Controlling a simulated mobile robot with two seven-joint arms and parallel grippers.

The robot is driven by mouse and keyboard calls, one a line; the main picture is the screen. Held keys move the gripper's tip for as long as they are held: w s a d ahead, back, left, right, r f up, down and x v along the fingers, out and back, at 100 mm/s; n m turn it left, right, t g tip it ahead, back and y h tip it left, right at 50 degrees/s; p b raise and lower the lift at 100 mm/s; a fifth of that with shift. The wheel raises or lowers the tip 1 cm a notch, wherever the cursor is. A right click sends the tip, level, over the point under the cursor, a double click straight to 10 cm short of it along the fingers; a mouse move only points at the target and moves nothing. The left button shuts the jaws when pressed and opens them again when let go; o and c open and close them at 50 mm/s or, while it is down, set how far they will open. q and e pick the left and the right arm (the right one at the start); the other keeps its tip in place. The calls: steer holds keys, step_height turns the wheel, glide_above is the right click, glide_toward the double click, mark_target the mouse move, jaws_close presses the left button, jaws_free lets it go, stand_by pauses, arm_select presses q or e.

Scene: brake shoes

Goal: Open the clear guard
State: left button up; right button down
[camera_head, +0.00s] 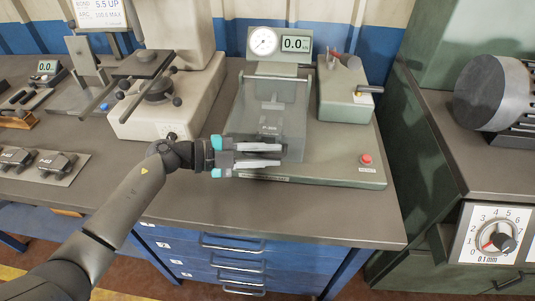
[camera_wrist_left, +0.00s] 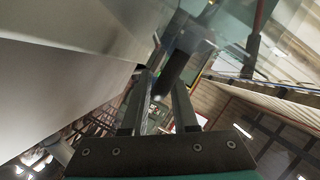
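The clear guard (camera_head: 255,118) is a see-through box on the green press fixture (camera_head: 318,172), and it looks lowered over the parts inside. My left gripper (camera_head: 281,154) is at the guard's front lower edge, its fingers pointing right across it. The two fingers are apart, with a gap between them. In the left wrist view the fingers (camera_wrist_left: 164,88) also stand apart, and a dark bar (camera_wrist_left: 176,67) shows near their tips. I cannot tell whether the fingers touch the guard. My right gripper is out of view.
A gauge and a 0.0 display (camera_head: 296,45) stand behind the guard. A green clamp unit (camera_head: 345,97) is right of it, and a red button (camera_head: 366,159) sits at the fixture's front right. A cream machine (camera_head: 165,110) stands close on the left. The front bench strip is clear.

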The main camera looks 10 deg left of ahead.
arm_select(q)
jaws_close()
steer(key=shift+s+f, duration=0.1)
steer(key=shift+f, duration=0.05)
stand_by(1.3)
